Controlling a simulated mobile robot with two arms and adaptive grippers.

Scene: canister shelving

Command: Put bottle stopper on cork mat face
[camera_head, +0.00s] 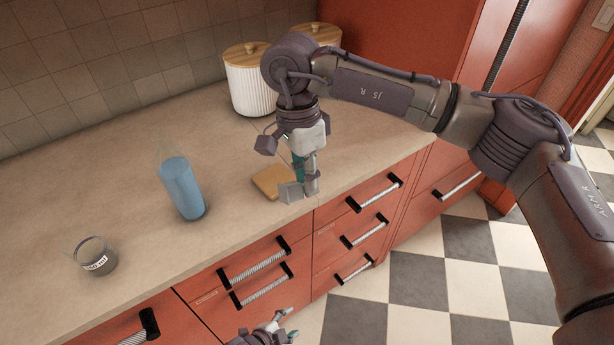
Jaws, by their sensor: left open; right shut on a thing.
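The cork mat (268,181) is a small tan square lying on the counter near its front edge. My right gripper (301,189) points down at the mat's right side, low over the counter, and covers part of the mat. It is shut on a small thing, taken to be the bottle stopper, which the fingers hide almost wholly. I cannot tell whether that thing touches the mat. My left gripper (287,325) is open and empty at the bottom edge of the view, below the counter in front of the drawers.
A blue-filled clear bottle (183,188) stands left of the mat. A glass (97,257) with a label stands further left. White ribbed canisters (252,90) with wooden lids stand at the back. Red drawers (255,262) with protruding handles line the front. The left counter is mostly clear.

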